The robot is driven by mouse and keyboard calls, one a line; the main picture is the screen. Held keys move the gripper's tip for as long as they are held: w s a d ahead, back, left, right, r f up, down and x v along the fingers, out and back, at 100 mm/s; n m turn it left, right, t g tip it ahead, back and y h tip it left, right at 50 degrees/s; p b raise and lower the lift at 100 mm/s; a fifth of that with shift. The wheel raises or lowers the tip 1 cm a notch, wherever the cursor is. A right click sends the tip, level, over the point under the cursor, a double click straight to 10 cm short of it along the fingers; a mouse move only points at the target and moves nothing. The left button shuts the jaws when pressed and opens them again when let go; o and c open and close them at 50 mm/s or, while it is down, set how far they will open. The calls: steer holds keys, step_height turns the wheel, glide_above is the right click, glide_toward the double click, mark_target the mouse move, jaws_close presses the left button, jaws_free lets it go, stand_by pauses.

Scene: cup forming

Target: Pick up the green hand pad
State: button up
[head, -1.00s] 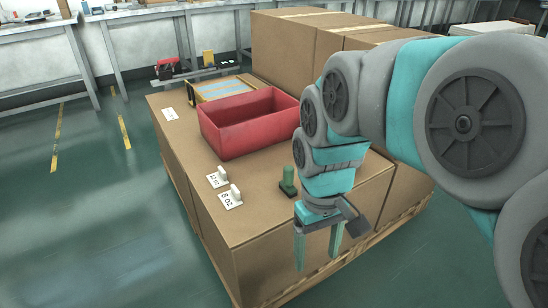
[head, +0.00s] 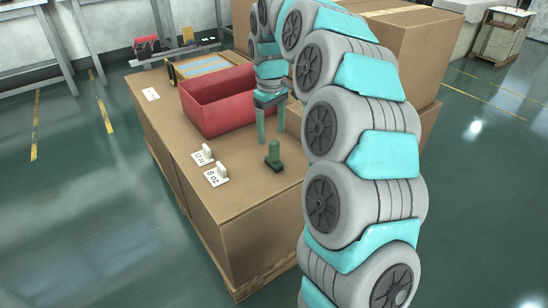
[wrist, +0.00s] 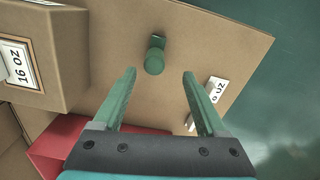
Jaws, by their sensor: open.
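The green hand pad (head: 273,155) stands upright on the cardboard box top (head: 240,185), near its right side. It has a dark square base and a rounded handle. In the wrist view the hand pad (wrist: 155,57) shows from above, past the fingertips and roughly between them, touching neither. My gripper (head: 272,138) is open and empty, its two green fingers pointing down, beside the red bin and just behind the pad in the head view. The open fingers also show in the wrist view (wrist: 159,75).
A red bin (head: 214,105) stands on the box close to my gripper. Two white pieces on label cards (head: 216,175) lie left of the pad. Taller cardboard boxes (head: 405,45) rise behind my arm. The front of the box top is clear.

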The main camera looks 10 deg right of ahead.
mark_target(274, 143)
steer(key=shift+w+d+f, duration=0.1)
steer(key=shift+d+f, duration=0.1)
steer(key=shift+f, duration=1.75)
steer(key=shift+w+d+f, duration=0.1)
steer(key=shift+d+f, duration=0.1)
steer(key=shift+f, duration=1.75)
steer(key=shift+c, duration=0.3)
jaws_close()
